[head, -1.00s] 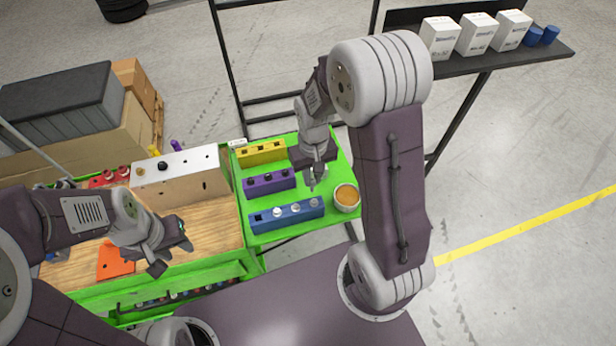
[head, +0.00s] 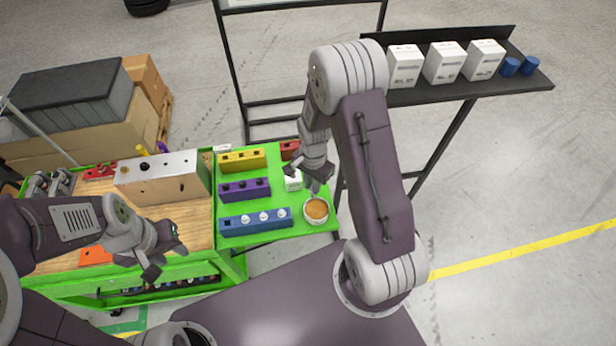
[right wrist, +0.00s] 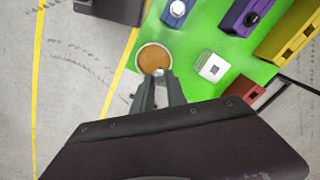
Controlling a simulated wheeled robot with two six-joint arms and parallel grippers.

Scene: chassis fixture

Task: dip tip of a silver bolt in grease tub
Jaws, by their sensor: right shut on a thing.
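The grease tub (head: 316,209), a round pale tub with orange-brown grease, stands at the front right corner of the green table. My right gripper (head: 320,186) is just above and behind it in the head view. In the right wrist view its jaws (right wrist: 160,84) are shut on a small silver bolt (right wrist: 159,72), whose end shows over the tub's edge (right wrist: 153,58). I cannot tell whether the bolt touches the grease. A blue block (head: 240,226) holds several silver-topped bolts, with an empty hole at its left end. My left gripper (head: 166,256) is open and empty over the wooden bench's front.
Purple (head: 244,191) and yellow (head: 242,160) blocks stand behind the blue one. A white block (head: 293,181) and a red block (head: 290,149) are near my right gripper. A silver-topped box (head: 160,182) stands left. A dark shelf (head: 515,82) holds white boxes.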

